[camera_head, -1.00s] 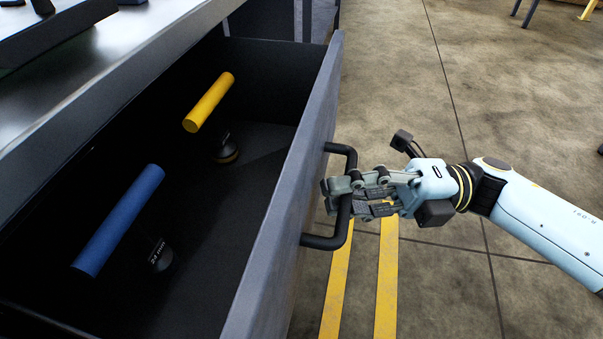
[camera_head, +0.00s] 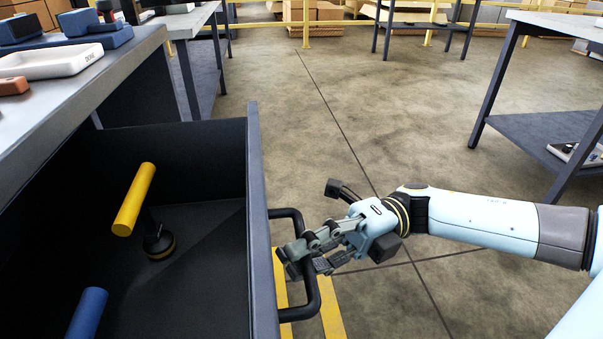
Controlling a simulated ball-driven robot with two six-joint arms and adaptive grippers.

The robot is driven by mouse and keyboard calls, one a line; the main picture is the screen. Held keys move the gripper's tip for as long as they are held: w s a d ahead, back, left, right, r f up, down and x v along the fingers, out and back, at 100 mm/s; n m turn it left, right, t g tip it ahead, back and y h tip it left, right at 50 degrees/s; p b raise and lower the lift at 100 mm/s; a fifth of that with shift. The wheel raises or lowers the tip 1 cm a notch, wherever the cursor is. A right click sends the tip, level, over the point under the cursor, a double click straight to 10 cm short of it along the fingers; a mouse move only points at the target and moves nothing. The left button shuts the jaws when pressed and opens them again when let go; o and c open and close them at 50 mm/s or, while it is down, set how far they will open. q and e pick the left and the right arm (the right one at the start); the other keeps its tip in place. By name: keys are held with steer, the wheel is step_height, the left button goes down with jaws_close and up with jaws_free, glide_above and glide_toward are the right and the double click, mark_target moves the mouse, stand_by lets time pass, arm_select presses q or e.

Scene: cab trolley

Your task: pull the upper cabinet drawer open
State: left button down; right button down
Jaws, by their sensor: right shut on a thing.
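The upper cabinet drawer (camera_head: 262,190) stands well open at the left, its grey front facing right. Its black bar handle (camera_head: 313,285) sticks out from that front. My right gripper (camera_head: 300,262) is shut on the handle, with its fingers around the bar; its arm comes in from the right. Inside the drawer lie a tool with a yellow handle (camera_head: 134,199) and one with a blue handle (camera_head: 88,314), which is cut off by the lower edge. My left gripper is not in view.
The cabinet's worktop (camera_head: 40,118) above the drawer holds a white tray (camera_head: 52,62) and blue boxes. A table (camera_head: 545,130) with a lower shelf stands at the right. Floor between them is clear. Yellow rails and cardboard boxes (camera_head: 308,14) are at the back.

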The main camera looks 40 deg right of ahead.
steer(key=c, duration=1.6)
jaws_free()
steer(key=shift+r, duration=0.1)
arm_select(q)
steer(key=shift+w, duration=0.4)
arm_select(e)
steer(key=v, duration=1.2)
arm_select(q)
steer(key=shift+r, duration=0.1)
